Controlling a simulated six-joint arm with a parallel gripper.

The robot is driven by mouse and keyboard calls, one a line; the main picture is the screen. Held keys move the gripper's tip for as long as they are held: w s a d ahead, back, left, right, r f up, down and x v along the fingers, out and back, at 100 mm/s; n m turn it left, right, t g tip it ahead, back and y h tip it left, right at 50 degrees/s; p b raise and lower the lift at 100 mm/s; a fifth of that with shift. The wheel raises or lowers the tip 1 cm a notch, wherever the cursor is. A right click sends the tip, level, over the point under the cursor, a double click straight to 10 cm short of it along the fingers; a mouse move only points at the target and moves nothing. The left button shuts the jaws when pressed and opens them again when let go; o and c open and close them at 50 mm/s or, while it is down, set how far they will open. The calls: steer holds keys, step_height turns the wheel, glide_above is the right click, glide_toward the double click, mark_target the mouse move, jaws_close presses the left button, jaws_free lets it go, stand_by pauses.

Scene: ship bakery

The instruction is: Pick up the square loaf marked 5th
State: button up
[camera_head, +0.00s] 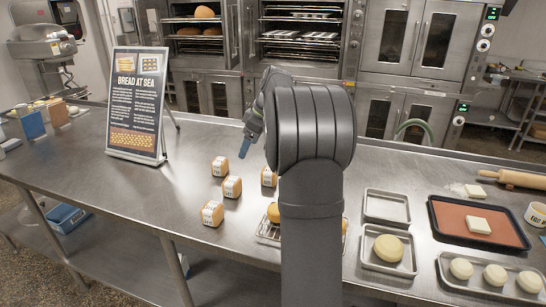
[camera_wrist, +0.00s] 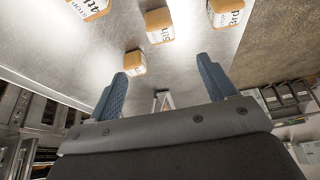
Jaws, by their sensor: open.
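Several square golden loaves with white printed labels stand on the steel counter, left of my arm in the head view: a back loaf (camera_head: 219,166), a middle loaf (camera_head: 232,187), a front loaf (camera_head: 212,213) and one partly hidden by my arm (camera_head: 268,177). Their labels are too small to read there. In the wrist view one loaf (camera_wrist: 88,8) reads 4th; the labels on a middle loaf (camera_wrist: 159,26), a right loaf (camera_wrist: 226,13) and a small-looking loaf (camera_wrist: 136,62) are unclear. I cannot tell which is 5th. My gripper (camera_wrist: 165,84) is open and empty, above the counter behind the loaves (camera_head: 245,147).
A bread sign (camera_head: 137,105) stands left of the loaves. A wire rack (camera_head: 268,230) with round bread is partly behind my arm. Trays (camera_head: 387,206) and a dark baking tray (camera_head: 515,240) lie to the right. Bare counter (camera_head: 120,190) lies left of the loaves.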

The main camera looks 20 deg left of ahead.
steer(key=m+h, duration=0.5)
steer(key=m, duration=3.1)
glide_above(232, 180)
step_height(232, 180, down, 18)
steer(key=shift+f, duration=0.1)
steer(key=c, duration=1.1)
